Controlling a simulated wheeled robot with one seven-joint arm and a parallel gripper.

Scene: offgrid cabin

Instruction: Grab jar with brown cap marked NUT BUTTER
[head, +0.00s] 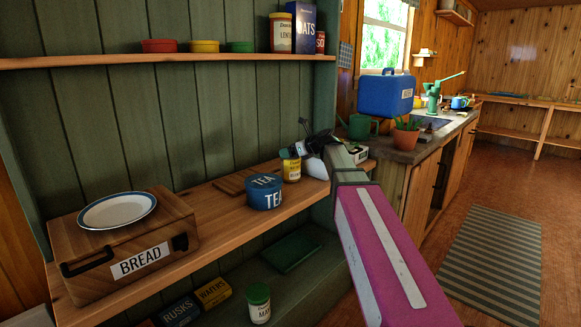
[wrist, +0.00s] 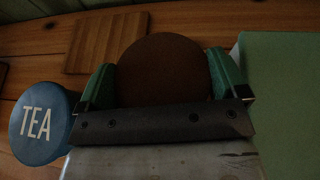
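In the wrist view a round brown cap (wrist: 160,70) fills the space between the two green fingertips of my gripper (wrist: 162,85). The fingers lie along its left and right sides; whether they press on it I cannot tell. In the head view my gripper (head: 312,150) is over the wooden shelf, right of the blue TEA tin. A small jar with a yellow and white label (head: 291,170) stands there, partly hidden at its top by the gripper. Its lettering is too small to read.
The TEA tin (head: 264,192) stands close on the left; it also shows in the wrist view (wrist: 40,123). A flat green surface (wrist: 285,100) is close on the right. A wooden board (wrist: 107,42) lies behind. A BREAD box (head: 150,262) with a plate is far left.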

